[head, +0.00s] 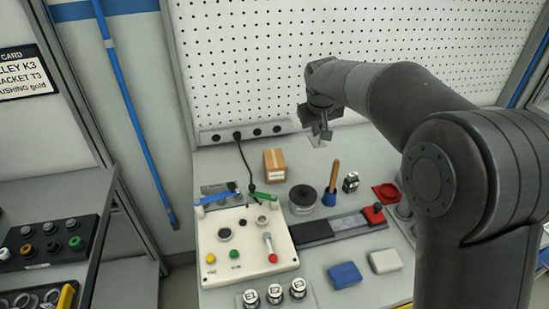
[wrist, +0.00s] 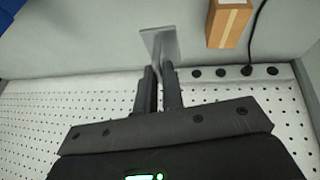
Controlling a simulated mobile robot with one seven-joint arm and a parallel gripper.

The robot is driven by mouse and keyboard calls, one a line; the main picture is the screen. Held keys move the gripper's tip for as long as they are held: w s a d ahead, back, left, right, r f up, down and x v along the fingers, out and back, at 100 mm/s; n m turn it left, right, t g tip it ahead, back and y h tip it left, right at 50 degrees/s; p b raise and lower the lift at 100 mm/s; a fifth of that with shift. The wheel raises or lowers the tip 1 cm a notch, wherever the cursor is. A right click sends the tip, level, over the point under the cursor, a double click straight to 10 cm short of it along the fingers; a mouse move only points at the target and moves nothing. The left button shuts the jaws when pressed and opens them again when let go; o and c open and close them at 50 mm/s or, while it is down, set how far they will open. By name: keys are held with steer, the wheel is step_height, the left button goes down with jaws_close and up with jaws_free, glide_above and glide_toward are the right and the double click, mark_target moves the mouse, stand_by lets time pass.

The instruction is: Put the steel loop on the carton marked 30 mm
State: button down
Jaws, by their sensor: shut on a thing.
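My gripper (head: 321,131) is over the back of the bench, near the pegboard. In the wrist view my gripper (wrist: 159,72) is shut on a grey metal piece (wrist: 162,43). It shows as a flat, squarish plate with a narrow stem between the fingers; I cannot make out a loop in it. A brown carton (head: 275,165) with a pale tape strip and a small white label stands on the bench, left of and below my gripper in the head view. Its marking is too small to read. The carton also shows in the wrist view (wrist: 229,24), right of the held piece and apart from it.
A socket strip (head: 246,134) with a black cable runs behind the carton. A control box (head: 245,243), a dark round pot (head: 303,197) and a wooden-handled tool (head: 333,178) stand in front. Grey rings (head: 22,301) lie on the left shelf.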

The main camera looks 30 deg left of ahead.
steer(key=s+a+f, duration=0.1)
steer(key=a+f, duration=0.1)
steer(key=a, duration=0.2)
steer(key=s+a+f, duration=0.1)
steer(key=a+f, duration=0.1)
steer(key=a, duration=0.1)
steer(key=s+a+f, duration=0.1)
steer(key=a+f, duration=0.2)
steer(key=a, duration=0.1)
steer(key=shift+s+a, duration=0.1)
steer(key=shift+a, duration=0.25)
steer(key=shift+f, duration=1.9)
steer(key=shift+f, duration=0.1)
steer(key=c, duration=1.6)
jaws_free()
steer(key=shift+o, duration=0.2)
